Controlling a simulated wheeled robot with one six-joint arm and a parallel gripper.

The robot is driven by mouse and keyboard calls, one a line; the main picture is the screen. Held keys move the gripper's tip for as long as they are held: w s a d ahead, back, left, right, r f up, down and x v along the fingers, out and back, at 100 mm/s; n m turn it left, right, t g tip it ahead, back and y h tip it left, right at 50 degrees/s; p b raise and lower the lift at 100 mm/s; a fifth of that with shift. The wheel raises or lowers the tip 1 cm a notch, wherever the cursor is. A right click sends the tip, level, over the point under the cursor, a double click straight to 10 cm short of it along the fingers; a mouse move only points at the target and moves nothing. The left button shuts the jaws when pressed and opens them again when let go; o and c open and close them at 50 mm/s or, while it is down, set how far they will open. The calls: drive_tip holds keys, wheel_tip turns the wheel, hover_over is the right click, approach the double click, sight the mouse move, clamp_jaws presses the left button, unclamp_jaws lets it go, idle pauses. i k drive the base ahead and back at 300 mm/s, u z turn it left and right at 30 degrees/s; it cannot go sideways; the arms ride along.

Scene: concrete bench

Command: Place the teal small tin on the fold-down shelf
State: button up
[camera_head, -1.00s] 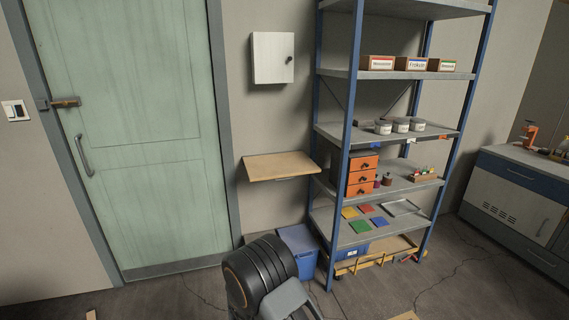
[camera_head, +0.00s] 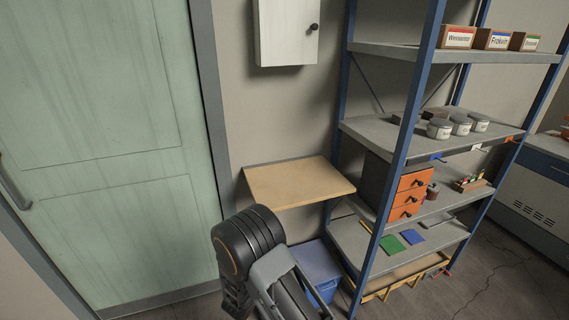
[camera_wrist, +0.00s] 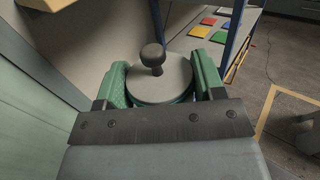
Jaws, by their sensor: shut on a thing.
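The teal small tin (camera_wrist: 160,80) is in the wrist view, its round grey lid with a dark knob facing the camera. Only a little of its body shows below the lid. My gripper (camera_wrist: 162,84) is shut on it, one green finger on each side. The fold-down shelf (camera_head: 298,182) is a bare wooden board on the wall, right of the door, in the head view. A tan edge at the top left of the wrist view looks like this shelf (camera_wrist: 46,4). In the head view my arm stands in front of and below the shelf; the tin is hidden there.
A blue-framed shelving rack (camera_head: 402,140) stands close to the right of the wooden shelf. A white wall cabinet (camera_head: 285,32) hangs above. A blue bin (camera_head: 318,262) is on the floor below. The green door (camera_head: 110,150) is left.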

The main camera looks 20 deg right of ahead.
sight(312, 181)
drive_tip(key=i, duration=0.55)
drive_tip(key=u, duration=3.35)
drive_tip(key=k, duration=0.8)
drive_tip(key=z, duration=0.4)
